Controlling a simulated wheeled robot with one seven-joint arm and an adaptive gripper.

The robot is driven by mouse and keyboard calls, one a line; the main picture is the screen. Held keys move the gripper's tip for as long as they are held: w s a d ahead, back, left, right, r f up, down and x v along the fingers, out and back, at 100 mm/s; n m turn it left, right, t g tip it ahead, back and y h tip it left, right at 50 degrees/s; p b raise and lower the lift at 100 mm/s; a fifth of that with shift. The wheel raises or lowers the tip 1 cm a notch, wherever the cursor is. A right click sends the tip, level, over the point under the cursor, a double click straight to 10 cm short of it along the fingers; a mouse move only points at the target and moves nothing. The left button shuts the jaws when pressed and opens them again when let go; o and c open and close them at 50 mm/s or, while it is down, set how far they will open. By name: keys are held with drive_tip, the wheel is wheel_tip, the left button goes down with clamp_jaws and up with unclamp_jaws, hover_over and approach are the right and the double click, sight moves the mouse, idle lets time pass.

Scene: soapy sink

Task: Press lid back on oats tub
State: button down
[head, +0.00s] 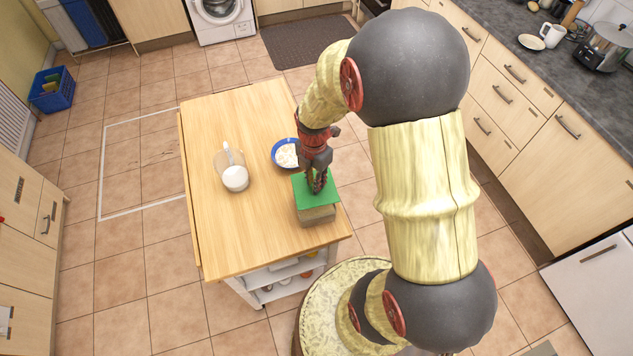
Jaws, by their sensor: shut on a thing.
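The oats tub (318,215) is a boxy, beige-grey container at the near right corner of the wooden worktop. The green square lid (319,200) is over the tub's top and covers its opening from this view. Whether it is seated or slightly raised cannot be told. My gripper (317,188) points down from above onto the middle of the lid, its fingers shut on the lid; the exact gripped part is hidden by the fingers.
A blue bowl (276,153) of pale food stands just behind my gripper. A clear jug (229,160) with white contents stands left of it. The trolley's wooden top (225,235) is clear at the front left. Kitchen counters (510,55) line the right.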

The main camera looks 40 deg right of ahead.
drive_tip(key=shift+w, duration=0.1)
drive_tip(key=shift+f, duration=0.3)
drive_tip(key=shift+f+b, duration=2.1)
drive_tip(key=shift+f, duration=0.6)
drive_tip(key=shift+f, duration=0.35)
idle(0.5)
drive_tip(key=c, duration=1.6)
unclamp_jaws()
drive_tip(key=shift+c, duration=0.2)
drive_tip(key=shift+o, duration=0.3)
drive_tip(key=o, duration=0.4)
